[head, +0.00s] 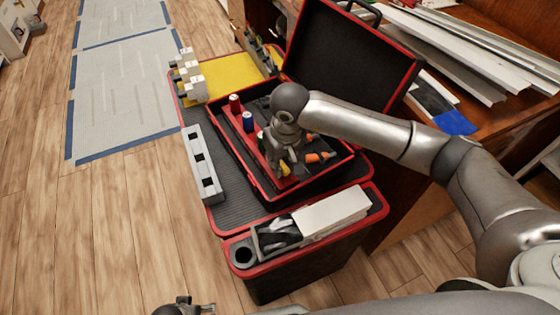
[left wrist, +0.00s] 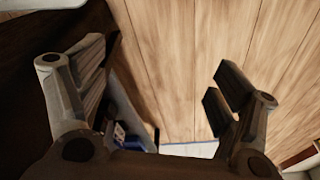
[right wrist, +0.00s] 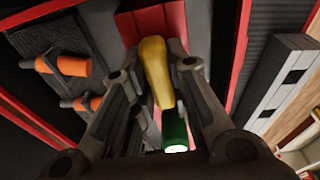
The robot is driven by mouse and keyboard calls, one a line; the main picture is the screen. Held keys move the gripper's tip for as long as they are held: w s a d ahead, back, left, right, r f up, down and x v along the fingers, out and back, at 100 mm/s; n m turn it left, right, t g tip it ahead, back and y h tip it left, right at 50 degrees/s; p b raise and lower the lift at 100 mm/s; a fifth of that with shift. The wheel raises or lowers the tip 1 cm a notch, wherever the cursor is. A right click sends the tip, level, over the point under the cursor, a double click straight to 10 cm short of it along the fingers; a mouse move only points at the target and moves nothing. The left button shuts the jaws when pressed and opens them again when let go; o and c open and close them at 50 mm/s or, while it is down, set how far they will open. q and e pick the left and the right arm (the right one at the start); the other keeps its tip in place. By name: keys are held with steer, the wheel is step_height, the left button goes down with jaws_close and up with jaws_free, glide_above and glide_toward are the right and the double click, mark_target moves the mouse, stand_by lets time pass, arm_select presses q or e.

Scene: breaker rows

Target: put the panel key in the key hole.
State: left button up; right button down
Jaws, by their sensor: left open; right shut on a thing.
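My right gripper (head: 286,160) reaches down into the open red-edged case. In the right wrist view its fingers (right wrist: 155,75) are shut on a yellow tapered piece (right wrist: 154,68), which looks like the panel key's handle. The piece stands at the red holder (right wrist: 148,22); I cannot tell whether its lower end is still in it. A little yellow (head: 284,169) shows below the gripper in the head view. I cannot make out the key hole for certain. My left gripper (left wrist: 160,78) is open and empty over the floor, far from the case.
A red cylinder (head: 235,104), a blue one (head: 248,121) and a green one (right wrist: 175,132) stand beside the yellow piece. Orange-handled tools (head: 320,157) lie in the case. A grey strip with square openings (head: 201,165) lies left. The raised lid (head: 345,55) stands behind.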

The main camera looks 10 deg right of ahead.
stand_by(0.3)
steer(key=shift+f, duration=0.15)
steer(key=c, duration=1.4)
jaws_free()
arm_select(q)
steer(key=shift+w+r, duration=0.3)
steer(key=shift+r, duration=0.3)
arm_select(e)
steer(key=shift+o, duration=0.2)
arm_select(q)
steer(key=shift+s, duration=0.1)
arm_select(e)
steer(key=shift+r, duration=0.55)
arm_select(q)
steer(key=shift+s+a+f+p, duration=0.1)
steer(key=shift+s+f+p, duration=0.15)
steer(key=shift+f, duration=0.6)
steer(key=shift+s+a+f+p, duration=0.1)
steer(key=shift+s+f, duration=0.25)
steer(key=shift+f, duration=0.45)
arm_select(e)
step_height(320, 180, up, 11)
steer(key=s, duration=0.1)
steer(key=shift+s+d, duration=0.25)
steer(key=shift+s, duration=0.1)
